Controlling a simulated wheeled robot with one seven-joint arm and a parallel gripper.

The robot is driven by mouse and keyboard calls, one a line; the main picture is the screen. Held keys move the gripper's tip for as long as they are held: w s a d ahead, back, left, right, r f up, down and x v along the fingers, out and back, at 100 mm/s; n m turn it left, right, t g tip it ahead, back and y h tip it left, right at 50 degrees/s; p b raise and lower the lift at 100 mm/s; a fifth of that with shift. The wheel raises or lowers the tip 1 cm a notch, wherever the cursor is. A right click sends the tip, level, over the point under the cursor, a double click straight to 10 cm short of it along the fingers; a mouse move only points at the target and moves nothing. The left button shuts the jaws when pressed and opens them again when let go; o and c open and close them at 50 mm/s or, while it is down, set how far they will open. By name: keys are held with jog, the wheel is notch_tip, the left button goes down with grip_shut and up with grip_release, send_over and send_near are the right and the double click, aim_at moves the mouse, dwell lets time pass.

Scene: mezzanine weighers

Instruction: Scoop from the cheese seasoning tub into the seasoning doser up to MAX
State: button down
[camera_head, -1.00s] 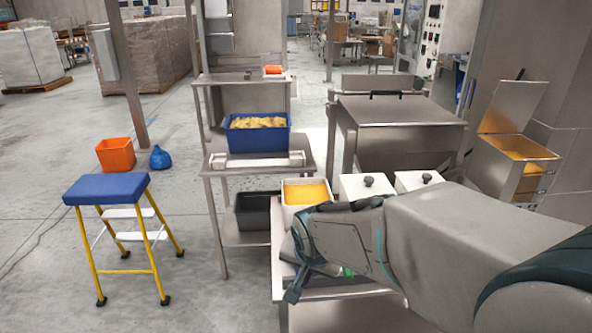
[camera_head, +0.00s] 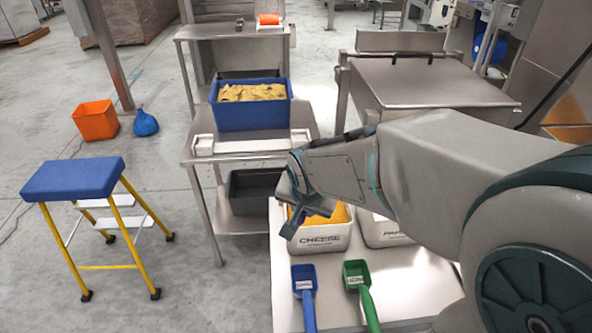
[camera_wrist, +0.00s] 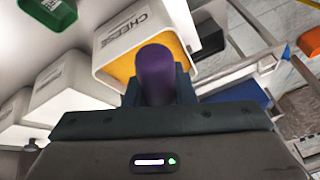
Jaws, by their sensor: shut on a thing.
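The cheese seasoning tub (camera_head: 322,240) is a white tub labelled CHEESE with orange-yellow powder, on the steel table in the head view. It also shows in the wrist view (camera_wrist: 128,38). My gripper (camera_head: 303,208) is over the tub and hides part of its opening. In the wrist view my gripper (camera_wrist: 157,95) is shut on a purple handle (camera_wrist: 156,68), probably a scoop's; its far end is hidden. A steel box with orange contents (camera_head: 572,112), partly behind my arm at the right edge, may be the seasoning doser; no MAX mark is readable.
A blue scoop (camera_head: 304,283) and a green scoop (camera_head: 357,279) lie in front of the tubs. A second white tub (camera_head: 383,232) stands right of the cheese tub. A blue crate (camera_head: 250,112) sits on the steel stand behind.

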jog(key=shift+w+d+r+g+p, duration=0.1)
jog(key=shift+r+g+p, duration=0.25)
jog(key=shift+p, duration=1)
jog(key=p, duration=0.2)
jog(key=shift+w+d+g+y+p, duration=0.1)
jog(key=shift+w+g+y+p, duration=0.1)
jog(key=shift+g+y+p, duration=0.15)
